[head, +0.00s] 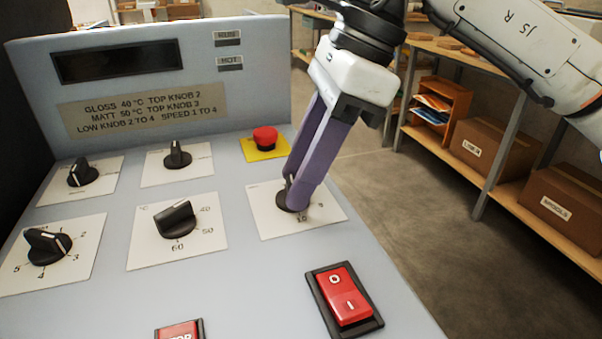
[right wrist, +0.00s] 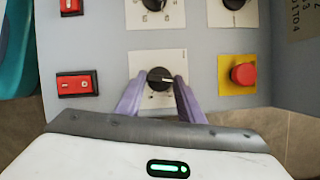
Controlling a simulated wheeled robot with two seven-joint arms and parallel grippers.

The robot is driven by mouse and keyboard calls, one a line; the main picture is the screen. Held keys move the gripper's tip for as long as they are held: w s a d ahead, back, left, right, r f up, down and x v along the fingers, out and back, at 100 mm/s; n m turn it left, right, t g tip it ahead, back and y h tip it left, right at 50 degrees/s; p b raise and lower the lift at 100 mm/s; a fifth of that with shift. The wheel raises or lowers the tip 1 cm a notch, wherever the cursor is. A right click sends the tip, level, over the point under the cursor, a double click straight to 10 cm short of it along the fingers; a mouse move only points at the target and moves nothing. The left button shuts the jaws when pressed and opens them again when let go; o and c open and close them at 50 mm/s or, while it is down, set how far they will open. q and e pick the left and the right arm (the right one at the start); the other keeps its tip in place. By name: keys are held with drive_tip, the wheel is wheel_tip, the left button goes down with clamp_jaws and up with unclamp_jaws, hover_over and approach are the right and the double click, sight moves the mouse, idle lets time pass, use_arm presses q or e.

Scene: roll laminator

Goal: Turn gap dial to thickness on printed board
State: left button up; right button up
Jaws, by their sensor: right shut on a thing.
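My right gripper (head: 298,196) reaches down from the upper right and is shut on a black dial (head: 283,200) on a white plate with a 10 printed at its front. I take this for the gap dial. In the right wrist view the purple fingers (right wrist: 159,82) sit on both sides of the dial (right wrist: 160,75), whose white pointer line points right in that picture. The fingers hide part of its scale in the head view. The printed board (head: 143,108) reads GLOSS 40 °C TOP KNOB 2, MATT 50 °C TOP KNOB 3, LOW KNOB 2 TO 4 SPEED 1 TO 4. My left gripper is not in view.
Several other black knobs stand left of the held dial, including a temperature knob (head: 176,219). A red emergency button (head: 265,138) on yellow is just behind. A red rocker switch (head: 345,295) lies in front. The display (head: 117,61) is dark. Shelves with boxes (head: 478,144) stand right.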

drive_tip(key=shift+f+m+t+b, duration=0.15)
drive_tip(key=shift+m+t+b, duration=0.3)
drive_tip(key=shift+m, duration=0.45)
drive_tip(key=shift+s+m+t+b, duration=0.15)
drive_tip(key=shift+m+t+b, duration=0.2)
drive_tip(key=shift+m+b, duration=0.4)
drive_tip(key=m+t+b, duration=0.1)
drive_tip(key=m, duration=0.2)
drive_tip(key=shift+s, duration=0.1)
drive_tip(key=shift+s+a+m+t+h+b, duration=0.15)
drive_tip(key=shift+m+t+h+b, duration=0.35)
drive_tip(key=shift+m, duration=1.15)
drive_tip(key=shift+r, duration=0.2)
drive_tip(key=o, duration=1.1)
drive_tip(key=shift+c, duration=0.2)
